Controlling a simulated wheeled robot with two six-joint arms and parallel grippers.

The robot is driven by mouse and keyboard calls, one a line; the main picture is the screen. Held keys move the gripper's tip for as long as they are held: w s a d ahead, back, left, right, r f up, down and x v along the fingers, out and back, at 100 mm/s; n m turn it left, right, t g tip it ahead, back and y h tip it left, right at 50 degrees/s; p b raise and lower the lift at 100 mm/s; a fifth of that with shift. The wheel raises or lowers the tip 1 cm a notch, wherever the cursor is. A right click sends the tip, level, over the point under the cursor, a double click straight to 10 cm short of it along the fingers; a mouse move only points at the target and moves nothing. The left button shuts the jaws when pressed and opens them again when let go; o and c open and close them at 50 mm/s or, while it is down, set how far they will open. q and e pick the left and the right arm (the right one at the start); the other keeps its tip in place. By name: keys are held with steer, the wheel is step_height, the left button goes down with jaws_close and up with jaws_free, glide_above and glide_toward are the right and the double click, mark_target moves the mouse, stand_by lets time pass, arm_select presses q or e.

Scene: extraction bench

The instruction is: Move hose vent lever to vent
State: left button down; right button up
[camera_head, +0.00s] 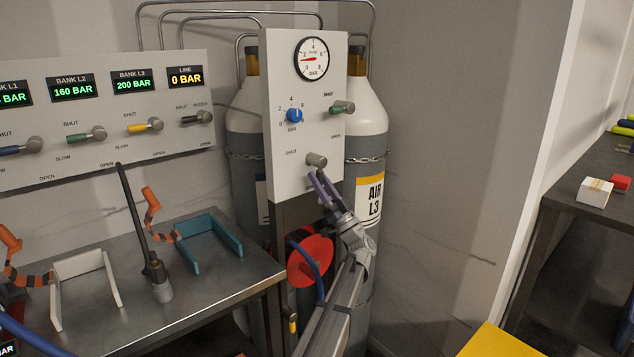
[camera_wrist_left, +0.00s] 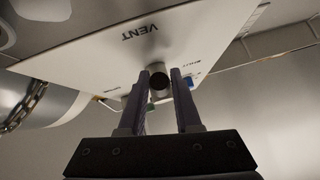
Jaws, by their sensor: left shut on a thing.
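The hose vent lever (camera_head: 316,160) is at the bottom of the white gauge panel (camera_head: 280,100), below the green-handled valve (camera_head: 342,107). Its grey round hub shows, with a SHUT label to its upper left. My left gripper (camera_head: 318,178) reaches up to it from below and is shut on the lever; the fingers hide most of the handle. In the left wrist view the hub (camera_wrist_left: 158,82) shows between the two dark fingertips (camera_wrist_left: 160,92), and the VENT label is readable on the panel beside it. My right gripper is not in view.
A pressure gauge (camera_head: 312,58) and a blue knob (camera_head: 294,115) are on the same panel. Gas cylinders (camera_head: 368,120) stand behind it. A red disc (camera_head: 310,262) and a blue hose (camera_head: 308,262) are close to my left arm. A metal bench (camera_head: 200,290) stands at the left.

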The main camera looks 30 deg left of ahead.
arm_select(q)
steer(key=shift+w+d+n+g, duration=0.1)
steer(key=shift+w+n+g, duration=0.15)
steer(key=shift+n+g, duration=0.7)
steer(key=shift+t, duration=0.25)
steer(key=c, duration=0.6)
jaws_free()
steer(key=b+v, duration=0.5)
steer(key=v, duration=0.2)
steer(key=shift+d+f, duration=0.2)
steer(key=shift+f, duration=0.15)
